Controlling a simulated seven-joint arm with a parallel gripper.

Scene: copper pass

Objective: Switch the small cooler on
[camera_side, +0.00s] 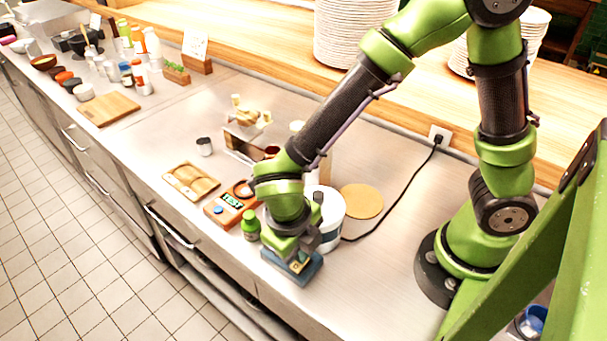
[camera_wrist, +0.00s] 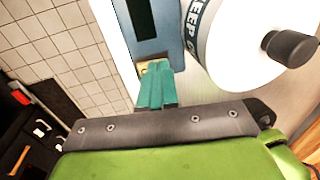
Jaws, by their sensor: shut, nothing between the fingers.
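The small cooler is a white round tub (camera_side: 330,205) with a dark lettered band and a blue control box (camera_side: 312,272) at its front. In the wrist view its white lid has a black knob (camera_wrist: 290,47), and the blue box (camera_wrist: 160,48) shows a dark display (camera_wrist: 140,15). A small brass-yellow patch (camera_wrist: 143,68), perhaps the switch, lies on the box's near part. My gripper (camera_wrist: 157,68) is shut and empty, its teal fingertips at or just over this patch. Contact cannot be told. In the side view my gripper (camera_side: 294,258) covers part of the box.
A green-capped bottle (camera_side: 250,225) and an orange-brown device with a display (camera_side: 231,203) stand close left of my gripper. A wooden tray (camera_side: 190,181) lies beyond. A black cord runs from the wall socket (camera_side: 438,136) toward the tub. A round tan disc (camera_side: 362,201) lies behind.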

